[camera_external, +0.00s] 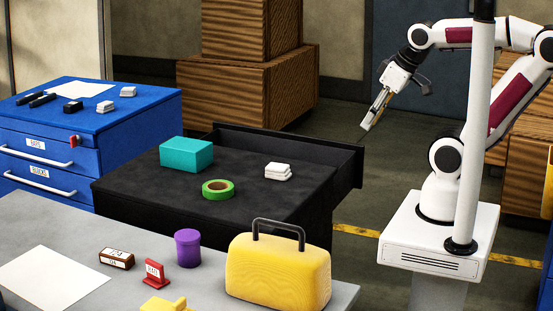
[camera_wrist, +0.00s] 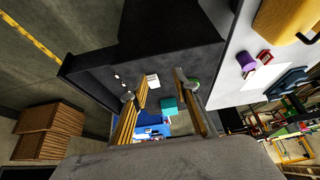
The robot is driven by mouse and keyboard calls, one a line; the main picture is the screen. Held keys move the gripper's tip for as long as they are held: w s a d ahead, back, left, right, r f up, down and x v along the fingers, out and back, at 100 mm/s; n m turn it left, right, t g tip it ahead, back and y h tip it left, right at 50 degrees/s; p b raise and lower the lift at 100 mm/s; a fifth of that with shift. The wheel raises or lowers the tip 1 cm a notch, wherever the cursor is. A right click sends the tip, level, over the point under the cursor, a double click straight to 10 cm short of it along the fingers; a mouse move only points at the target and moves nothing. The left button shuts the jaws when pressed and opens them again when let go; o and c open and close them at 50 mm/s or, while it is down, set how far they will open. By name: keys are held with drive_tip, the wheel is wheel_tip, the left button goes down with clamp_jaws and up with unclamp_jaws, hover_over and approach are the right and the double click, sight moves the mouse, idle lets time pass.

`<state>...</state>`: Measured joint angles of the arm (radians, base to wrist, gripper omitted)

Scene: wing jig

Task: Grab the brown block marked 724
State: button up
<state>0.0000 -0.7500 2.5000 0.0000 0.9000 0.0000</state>
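A small brown block (camera_external: 117,258) with white labels lies on the grey table at the front left in the external view. Its marking is too small to read. My gripper (camera_external: 369,122) hangs in the air at the right, beyond the black tray and far from the block. In the wrist view, its two fingers (camera_wrist: 160,84) stand apart with nothing between them.
The grey table (camera_external: 215,284) also holds a red stand (camera_external: 156,277), purple cylinder (camera_external: 187,248), yellow case (camera_external: 278,271) and white paper (camera_external: 52,279). The black tray (camera_external: 125,190) holds a teal box (camera_external: 186,154), green tape (camera_external: 217,189) and white blocks (camera_external: 278,171). A white post (camera_external: 476,130) stands before my arm.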

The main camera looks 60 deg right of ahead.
drive_tip(key=shift+o, duration=1.2)
drive_tip(key=w+a+r+n+h, duration=0.1)
drive_tip(key=w+a+r+n, duration=0.1)
drive_tip(key=w+n, duration=0.45)
drive_tip(key=w+a+r+n, duration=0.1)
drive_tip(key=w+r+n, duration=0.15)
drive_tip(key=w, duration=0.75)
drive_tip(key=w+a+f+n, duration=0.1)
drive_tip(key=w+a+n, duration=0.4)
drive_tip(key=w, duration=0.3)
drive_tip(key=n+t+y, duration=0.2)
drive_tip(key=n+t, duration=0.1)
drive_tip(key=n, duration=2)
hover_over(122, 260)
drive_tip(key=s+d, duration=0.3)
drive_tip(key=f, duration=2.5)
drive_tip(key=shift+s+f, duration=0.2)
drive_tip(key=shift+f, duration=0.05)
